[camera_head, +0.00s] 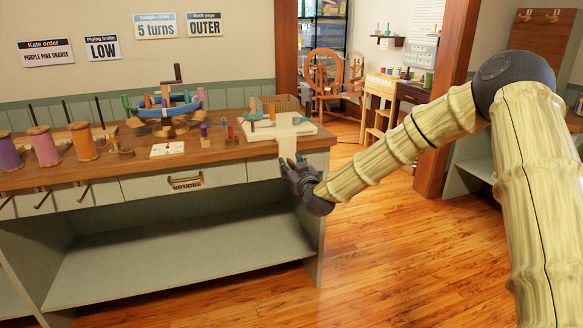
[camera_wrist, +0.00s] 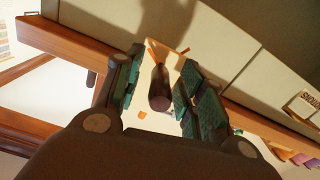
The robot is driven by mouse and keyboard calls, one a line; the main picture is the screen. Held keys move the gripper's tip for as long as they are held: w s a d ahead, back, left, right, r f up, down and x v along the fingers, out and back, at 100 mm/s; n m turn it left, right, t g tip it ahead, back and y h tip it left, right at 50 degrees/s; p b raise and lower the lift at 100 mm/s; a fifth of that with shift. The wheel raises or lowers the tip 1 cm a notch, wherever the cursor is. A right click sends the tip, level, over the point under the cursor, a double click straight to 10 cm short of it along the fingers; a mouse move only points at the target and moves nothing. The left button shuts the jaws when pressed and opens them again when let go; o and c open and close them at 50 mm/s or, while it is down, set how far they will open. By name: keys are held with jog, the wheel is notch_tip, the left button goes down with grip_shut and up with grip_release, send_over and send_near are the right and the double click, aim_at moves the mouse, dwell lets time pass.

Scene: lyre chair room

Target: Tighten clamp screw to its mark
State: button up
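My gripper (camera_head: 298,166) is at the right front corner of the counter, just below the top's edge, in the head view. In the wrist view its green-padded fingers (camera_wrist: 160,98) are spread apart. A dark round-ended peg (camera_wrist: 159,92) shows end-on between them, with gaps visible at both sides; it may be the clamp screw, but I cannot be sure. A pale plate (camera_wrist: 168,58) with small orange marks lies behind the peg. In the head view a pale strip (camera_head: 288,147) hangs over the counter edge just above my gripper, which hides what is behind it. No mark is clearly readable.
The counter (camera_head: 140,158) carries thread spools (camera_head: 42,147), a blue pegged ring (camera_head: 165,108) on a wooden stand, and a white board (camera_head: 262,132) with small items. A labelled drawer (camera_head: 186,184) is left of my gripper. The wooden floor (camera_head: 375,245) to the right is clear.

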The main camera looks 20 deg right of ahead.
jog(key=shift+w, duration=0.35)
grip_shut()
